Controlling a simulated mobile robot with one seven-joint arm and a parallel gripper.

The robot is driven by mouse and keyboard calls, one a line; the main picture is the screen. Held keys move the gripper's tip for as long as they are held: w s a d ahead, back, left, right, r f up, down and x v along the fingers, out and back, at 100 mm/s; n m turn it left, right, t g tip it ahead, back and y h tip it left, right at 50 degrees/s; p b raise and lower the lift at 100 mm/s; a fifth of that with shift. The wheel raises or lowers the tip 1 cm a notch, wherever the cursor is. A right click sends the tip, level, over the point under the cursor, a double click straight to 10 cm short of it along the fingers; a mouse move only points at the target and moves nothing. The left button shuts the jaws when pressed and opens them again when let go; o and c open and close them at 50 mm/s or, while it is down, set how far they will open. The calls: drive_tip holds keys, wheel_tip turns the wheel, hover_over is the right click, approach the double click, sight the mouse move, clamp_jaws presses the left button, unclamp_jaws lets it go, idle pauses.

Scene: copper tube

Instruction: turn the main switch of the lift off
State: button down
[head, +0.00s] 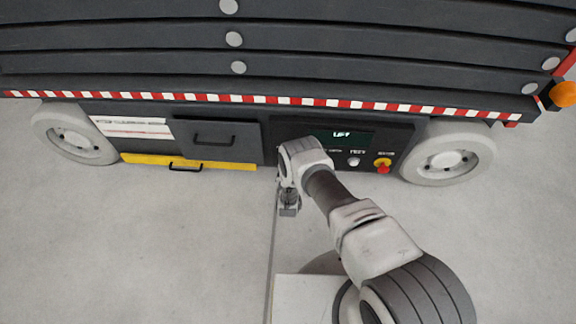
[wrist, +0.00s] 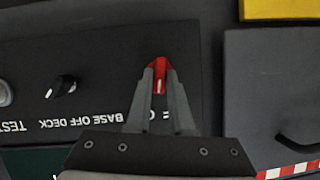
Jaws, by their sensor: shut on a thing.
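The lift's main switch is a red knob (wrist: 159,63) with a white mark, on the dark control panel (wrist: 105,45) in the wrist view. My gripper (wrist: 159,73) is closed around the knob, with one finger on each side. The white mark shows between the fingers and points roughly along them. The lettering by the switch is mostly hidden by my fingers. In the head view my arm stands in front of the left part of the panel (head: 398,142), hiding the main switch and my fingertips.
In the wrist view a black selector (wrist: 64,87) labelled BASE OFF DECK sits left of the switch. The head view shows a red stop button (head: 383,167) on yellow at the panel's right, a drawer handle (head: 213,138) to the left, and clear floor in front.

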drive_tip(key=shift+a+n+h, duration=0.15)
drive_tip(key=shift+n+h, duration=0.25)
drive_tip(key=shift+n, duration=0.3)
drive_tip(key=c, duration=0.8)
unclamp_jaws()
